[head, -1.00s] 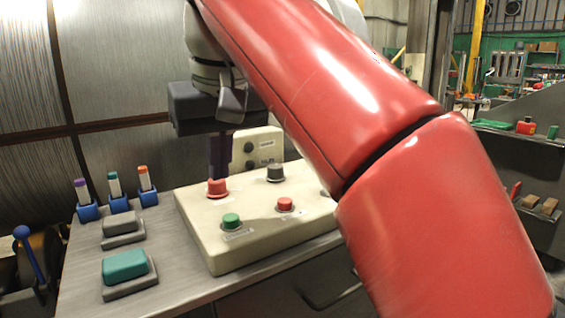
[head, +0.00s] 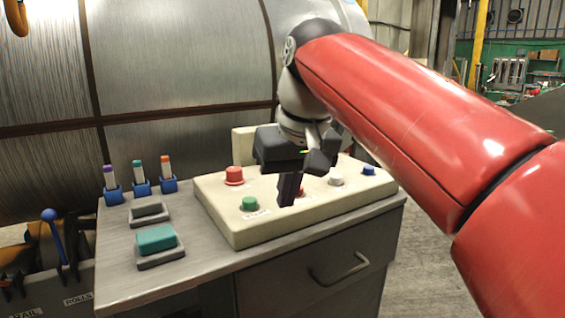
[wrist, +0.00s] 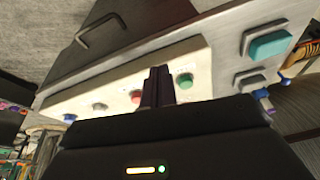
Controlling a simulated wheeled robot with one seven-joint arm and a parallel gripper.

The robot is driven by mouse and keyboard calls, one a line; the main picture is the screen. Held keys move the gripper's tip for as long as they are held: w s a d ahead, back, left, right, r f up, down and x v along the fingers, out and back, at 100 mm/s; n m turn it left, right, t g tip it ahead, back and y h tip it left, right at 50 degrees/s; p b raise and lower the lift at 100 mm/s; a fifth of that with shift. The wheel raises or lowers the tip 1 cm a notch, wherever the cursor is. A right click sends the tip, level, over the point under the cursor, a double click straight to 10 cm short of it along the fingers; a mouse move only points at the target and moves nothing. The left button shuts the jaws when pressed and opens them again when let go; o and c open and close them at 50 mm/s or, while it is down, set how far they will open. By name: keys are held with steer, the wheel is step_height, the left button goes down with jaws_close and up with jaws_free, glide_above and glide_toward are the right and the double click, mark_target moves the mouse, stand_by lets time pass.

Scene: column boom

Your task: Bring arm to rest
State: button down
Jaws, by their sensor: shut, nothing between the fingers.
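My gripper (head: 288,190) is shut and empty, pointing down over the front part of the cream button box (head: 240,233). In the wrist view its dark fingers (wrist: 157,85) are together in front of the box, between the green button (wrist: 184,80) and a red button (wrist: 136,97). I cannot tell the exact gap between the fingertips and the box. My red arm reaches in from the right. A larger red button (head: 234,175) and the green button (head: 250,203) show left of the gripper. The gripper partly hides another red button.
The box stands on a grey cabinet top (head: 120,266) with a drawer handle (head: 340,267). Left of it are a teal block (head: 156,239), a grey block (head: 148,211) and several markers in blue holders (head: 140,188). A blue-knobbed lever (head: 50,216) stands far left. Floor right of the cabinet is clear.

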steer(key=s+d+f+m+t, duration=0.1)
steer(key=s+d+f, duration=0.3)
steer(key=f, duration=0.4)
steer(key=s+d+f+m+h, duration=0.1)
steer(key=s+d+f, duration=0.3)
steer(key=f, duration=0.4)
steer(key=s+d+f+m+t, duration=0.1)
steer(key=s+d+f+m, duration=0.1)
steer(key=s+d+f, duration=0.2)
step_height(320, 180, down, 4)
steer(key=d, duration=0.2)
steer(key=shift+s+d+t+h, duration=0.15)
steer(key=shift+d+t+h, duration=0.15)
steer(key=shift+d+h, duration=0.1)
steer(key=shift+a, duration=0.2)
